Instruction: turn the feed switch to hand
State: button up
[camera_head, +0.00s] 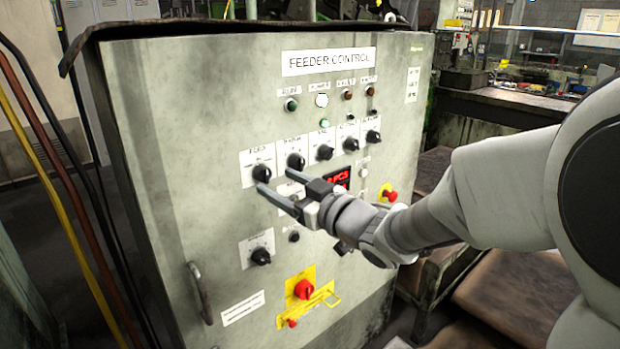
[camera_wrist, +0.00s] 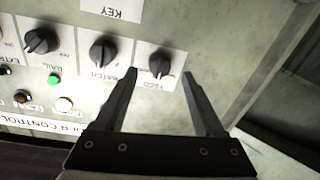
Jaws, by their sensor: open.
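The feed switch (camera_head: 261,173) is a black rotary knob on a white label plate, at the left end of the upper knob row on the grey feeder control cabinet. In the wrist view the picture is upside down; the feed switch (camera_wrist: 160,63) is there, its label reading like FEED. My gripper (camera_head: 286,187) is open and empty, close to the panel below the feed switch and the knob beside it. In the wrist view the fingers of my gripper (camera_wrist: 159,75) lie either side of the feed switch in the picture. I cannot tell whether they touch. The small position words are unreadable.
A second black knob (camera_head: 295,161) is just right of the feed switch, with more knobs beyond. A red display (camera_head: 338,178) and a red emergency button (camera_head: 388,193) are to the right. A lower knob (camera_head: 260,256), a red main switch (camera_head: 303,289) and a handle (camera_head: 200,292) are below.

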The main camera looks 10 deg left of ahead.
aim_at(268, 177)
jog(key=shift+x, duration=1.8)
grip_shut()
